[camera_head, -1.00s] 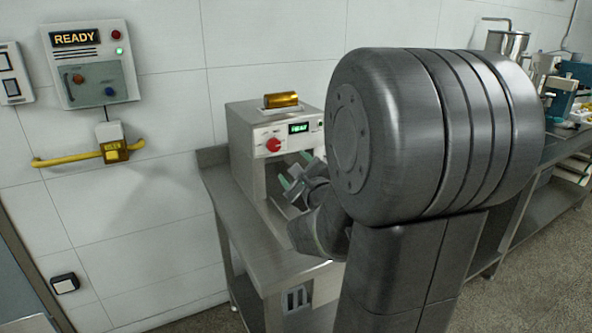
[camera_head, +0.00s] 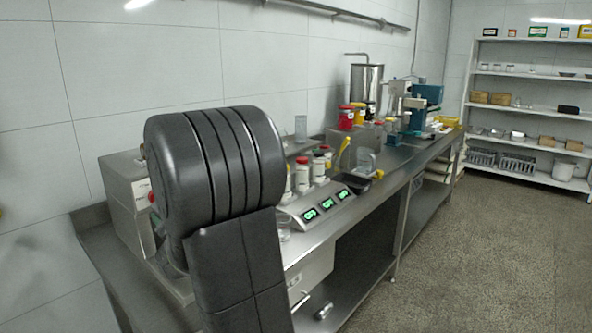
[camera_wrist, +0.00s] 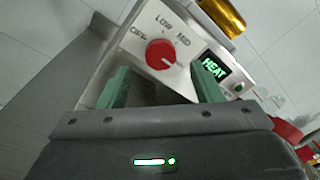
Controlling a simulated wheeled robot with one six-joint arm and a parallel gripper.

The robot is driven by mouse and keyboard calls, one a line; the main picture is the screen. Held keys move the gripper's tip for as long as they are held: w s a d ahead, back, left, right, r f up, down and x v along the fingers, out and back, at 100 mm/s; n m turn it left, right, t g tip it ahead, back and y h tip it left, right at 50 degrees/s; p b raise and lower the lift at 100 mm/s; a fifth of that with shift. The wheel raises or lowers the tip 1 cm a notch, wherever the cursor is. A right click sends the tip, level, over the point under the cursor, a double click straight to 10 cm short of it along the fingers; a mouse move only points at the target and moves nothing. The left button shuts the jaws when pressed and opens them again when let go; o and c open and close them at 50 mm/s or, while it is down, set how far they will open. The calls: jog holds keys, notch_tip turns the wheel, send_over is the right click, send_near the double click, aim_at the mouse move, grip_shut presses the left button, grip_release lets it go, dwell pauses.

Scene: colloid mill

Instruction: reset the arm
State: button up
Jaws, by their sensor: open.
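My gripper (camera_wrist: 161,88) shows in the wrist view with its two green fingers spread apart and nothing between them. Beyond the fingers is the front of a grey heater box (camera_wrist: 125,40) with a red knob (camera_wrist: 160,54) marked OFF, LOW and MID. The knob appears between the fingertips in the picture; I cannot tell the distance. A lit green display (camera_wrist: 214,68) reads HEAT. In the head view my arm covers most of the heater box (camera_head: 122,200) and hides the gripper.
A steel bench (camera_head: 400,165) runs along the wall. It holds a device with several green displays (camera_head: 325,205), red-lidded jars (camera_head: 346,118), a steel vessel (camera_head: 366,85) and a teal machine (camera_head: 427,95). White shelves (camera_head: 530,108) stand at the back right. The floor (camera_head: 460,255) at right is clear.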

jog(key=x, duration=0.4)
jog(key=shift+w+a, duration=0.25)
jog(key=shift+w, duration=0.05)
jog(key=v, duration=1.4)
jog(key=w+a+n+y+b, duration=0.1)
jog(key=w+a+n, duration=0.8)
jog(key=n, duration=1.2)
jog(key=shift+w+a+g+y, duration=0.3)
jog(key=shift+w+a+y, duration=0.1)
jog(key=shift+w, duration=0.15)
